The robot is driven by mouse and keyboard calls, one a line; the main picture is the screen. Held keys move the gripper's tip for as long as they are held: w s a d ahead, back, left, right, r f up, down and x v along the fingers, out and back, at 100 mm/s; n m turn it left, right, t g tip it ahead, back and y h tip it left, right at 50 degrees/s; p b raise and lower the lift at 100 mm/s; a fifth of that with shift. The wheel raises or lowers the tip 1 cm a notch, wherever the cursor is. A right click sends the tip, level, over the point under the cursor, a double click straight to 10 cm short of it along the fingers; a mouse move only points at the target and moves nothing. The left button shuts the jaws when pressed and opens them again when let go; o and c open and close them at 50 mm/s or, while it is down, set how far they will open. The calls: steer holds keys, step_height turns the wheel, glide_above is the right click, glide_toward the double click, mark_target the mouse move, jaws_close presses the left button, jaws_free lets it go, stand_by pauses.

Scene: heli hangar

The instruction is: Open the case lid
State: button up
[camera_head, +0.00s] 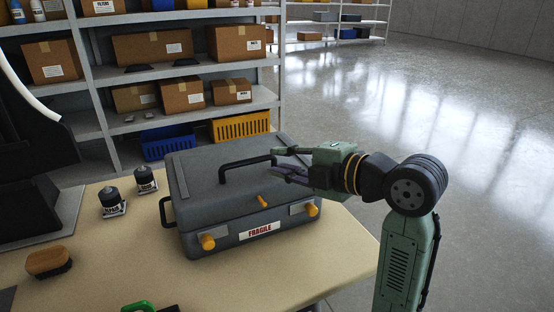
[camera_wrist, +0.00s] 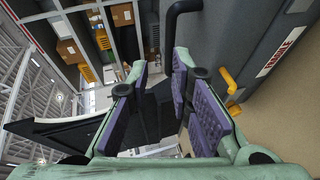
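The grey case (camera_head: 220,213) stands on the table with its lid (camera_head: 200,170) down. A black bar handle (camera_head: 240,162) rises from the lid. A FRAGILE label (camera_head: 260,230) and orange-yellow knobs (camera_head: 207,241) are on the front side. My gripper (camera_head: 278,168) is above the right part of the lid, beside the handle's right end. In the wrist view my gripper (camera_wrist: 160,72) is open, its purple pads apart with nothing between them. The handle (camera_wrist: 178,14) shows there just beyond the right finger; whether they touch I cannot tell. The case (camera_wrist: 245,35) fills the right side.
The tan table (camera_head: 110,255) holds two dark bottles (camera_head: 112,200), a brush (camera_head: 48,261) and a green item (camera_head: 140,308) left of and before the case. Shelves (camera_head: 190,70) with boxes and bins stand behind. Open floor (camera_head: 440,110) lies right.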

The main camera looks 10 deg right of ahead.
steer(key=shift+v, duration=0.9)
steer(key=shift+f+b, duration=0.15)
steer(key=shift+b, duration=0.25)
steer(key=shift+s+d, duration=0.1)
